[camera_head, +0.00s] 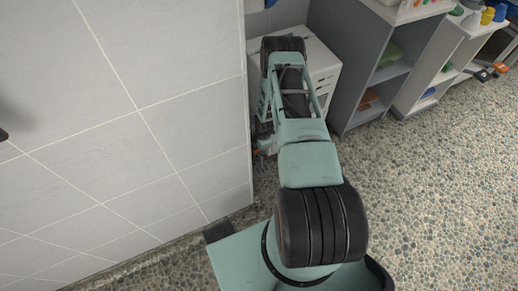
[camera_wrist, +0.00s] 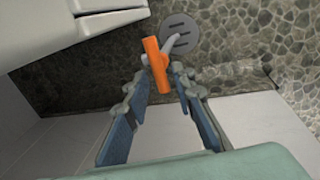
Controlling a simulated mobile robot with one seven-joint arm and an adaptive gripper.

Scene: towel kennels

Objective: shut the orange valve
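The orange valve (camera_wrist: 157,67) shows in the wrist view as a bar-shaped handle, tilted slightly from upright in the picture. A pale grey pipe piece (camera_wrist: 183,43) joins it at its upper right. My gripper (camera_wrist: 163,80) has its two fingers spread apart, with the lower part of the handle between or just above the fingertips. I cannot tell whether either finger touches it.
A round floor drain (camera_wrist: 180,34) lies just behind the valve. A white appliance (camera_wrist: 60,30) is close at upper left. In the head view a tiled wall (camera_head: 120,120) stands left of my arm, and grey shelves (camera_head: 400,60) stand right. Pebbled floor (camera_head: 440,180) is clear at right.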

